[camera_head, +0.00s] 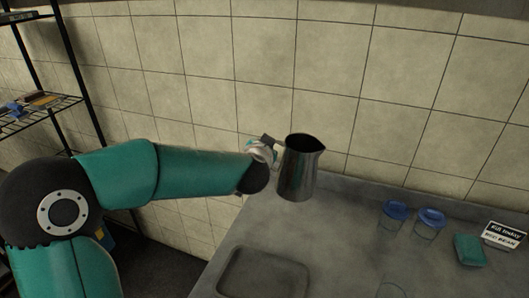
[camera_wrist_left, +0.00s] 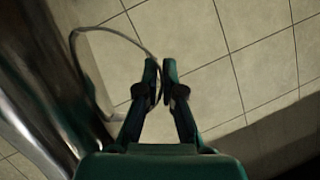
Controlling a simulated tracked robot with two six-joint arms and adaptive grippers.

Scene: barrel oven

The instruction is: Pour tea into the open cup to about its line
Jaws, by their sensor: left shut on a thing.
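A shiny metal pitcher (camera_head: 298,172) is upright over the back of the grey counter, its dark mouth facing up and its spout to the right. My left gripper (camera_head: 264,150) is shut on its handle at the left side. In the left wrist view the pitcher's wall (camera_wrist_left: 35,95) fills the left edge, and the thin handle loop passes between my left fingertips (camera_wrist_left: 160,72). A clear open cup (camera_head: 391,290) is partly cut off at the bottom edge of the head view. Its line and the pitcher's contents cannot be seen. My right gripper is not in view.
Two clear cups with blue lids (camera_head: 394,216) (camera_head: 429,224) stand at the back right. A green block (camera_head: 469,250) and a small sign (camera_head: 504,235) are right of them. A recessed tray (camera_head: 262,275) is front left. A tiled wall (camera_head: 330,70) is behind the counter; wire shelving (camera_head: 75,98) is left.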

